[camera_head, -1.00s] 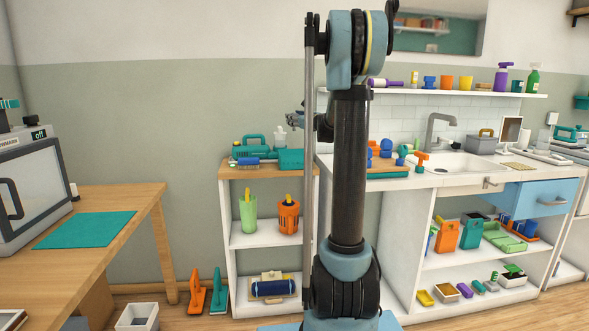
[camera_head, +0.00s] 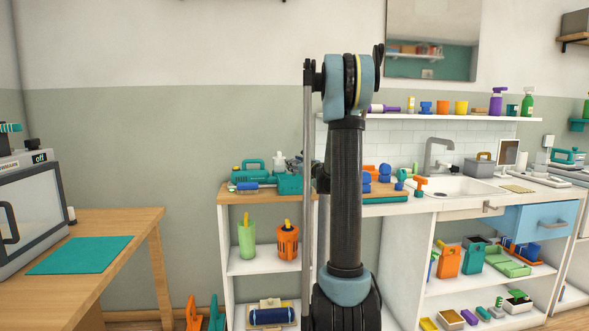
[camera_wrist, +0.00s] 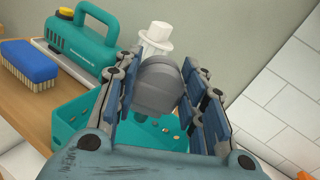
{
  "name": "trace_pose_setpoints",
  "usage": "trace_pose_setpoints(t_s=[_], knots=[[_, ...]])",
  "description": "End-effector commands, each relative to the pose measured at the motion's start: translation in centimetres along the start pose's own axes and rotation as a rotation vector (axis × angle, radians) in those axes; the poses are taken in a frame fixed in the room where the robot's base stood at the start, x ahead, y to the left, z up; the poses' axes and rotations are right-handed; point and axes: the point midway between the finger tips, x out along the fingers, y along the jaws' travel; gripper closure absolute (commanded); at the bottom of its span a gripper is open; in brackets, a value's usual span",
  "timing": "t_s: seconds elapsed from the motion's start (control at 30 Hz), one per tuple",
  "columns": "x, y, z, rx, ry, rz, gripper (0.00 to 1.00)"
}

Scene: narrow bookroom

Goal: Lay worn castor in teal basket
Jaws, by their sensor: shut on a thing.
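The worn castor, a grey rounded piece (camera_wrist: 158,86), is held between the fingers of my gripper (camera_wrist: 163,73) in the wrist view. My gripper is shut on it, above the teal basket (camera_wrist: 62,128). Several small bits lie on the basket floor below. The fingers and castor hide part of the basket. In the head view the teal basket (camera_head: 291,186) stands on the wooden top of the shelf unit, with my gripper (camera_head: 297,164) just over it, partly hidden by my arm.
A teal case with a handle (camera_wrist: 85,45) and a blue brush (camera_wrist: 30,64) lie left of the basket. A white bottle (camera_wrist: 156,38) stands close behind the castor. The wall is behind them. The sink counter (camera_head: 400,197) is to the right.

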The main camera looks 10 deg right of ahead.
Motion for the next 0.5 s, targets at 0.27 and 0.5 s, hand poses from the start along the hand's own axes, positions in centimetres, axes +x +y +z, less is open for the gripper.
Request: trace_pose_setpoints(t_s=[0.27,0.5], knots=[[0.01,0.17,-0.66,0.0,0.0,0.0,0.91],[0.01,0.26,-0.99,0.0,0.0,0.0,0.91]])
